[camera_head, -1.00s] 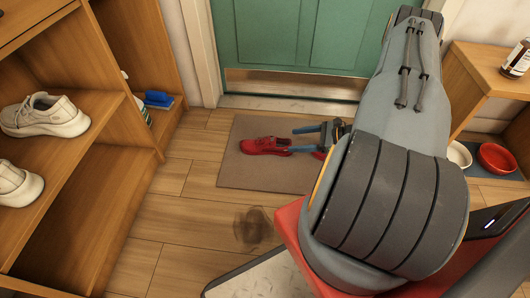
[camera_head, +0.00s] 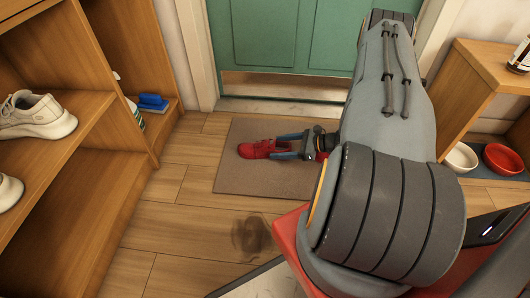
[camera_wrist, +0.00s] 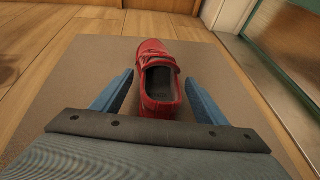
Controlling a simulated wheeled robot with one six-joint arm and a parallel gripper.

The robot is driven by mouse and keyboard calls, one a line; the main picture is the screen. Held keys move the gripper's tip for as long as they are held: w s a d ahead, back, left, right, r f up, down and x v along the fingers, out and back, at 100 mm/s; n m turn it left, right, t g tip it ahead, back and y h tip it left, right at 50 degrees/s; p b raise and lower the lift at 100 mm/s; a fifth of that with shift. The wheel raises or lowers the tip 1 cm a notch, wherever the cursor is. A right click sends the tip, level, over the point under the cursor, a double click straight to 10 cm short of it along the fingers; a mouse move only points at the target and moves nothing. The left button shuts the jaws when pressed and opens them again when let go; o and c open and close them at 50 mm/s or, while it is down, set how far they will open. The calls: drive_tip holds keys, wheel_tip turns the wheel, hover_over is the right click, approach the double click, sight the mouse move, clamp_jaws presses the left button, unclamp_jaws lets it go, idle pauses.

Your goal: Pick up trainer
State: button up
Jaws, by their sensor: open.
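A red trainer (camera_head: 260,149) lies upright on the brown doormat (camera_head: 235,178) in front of the green door. Its toe points left in the head view. My gripper (camera_head: 279,147) is low over the mat at the heel end of the trainer. In the wrist view the trainer (camera_wrist: 160,80) stands with its heel towards me, and the blue fingers of my gripper (camera_wrist: 158,90) are apart on either side of the heel. The gripper is open and holds nothing. Whether the fingers touch the shoe cannot be told.
A wooden shelf (camera_head: 85,190) with pale trainers (camera_head: 35,115) and a blue brush (camera_head: 152,101) stands at the left. A bench (camera_head: 490,70) with a white bowl (camera_head: 462,157) and a red bowl (camera_head: 503,159) is at the right. A dark stain (camera_head: 250,236) marks the floor.

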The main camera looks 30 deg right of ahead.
drive_tip(key=c, duration=1.2)
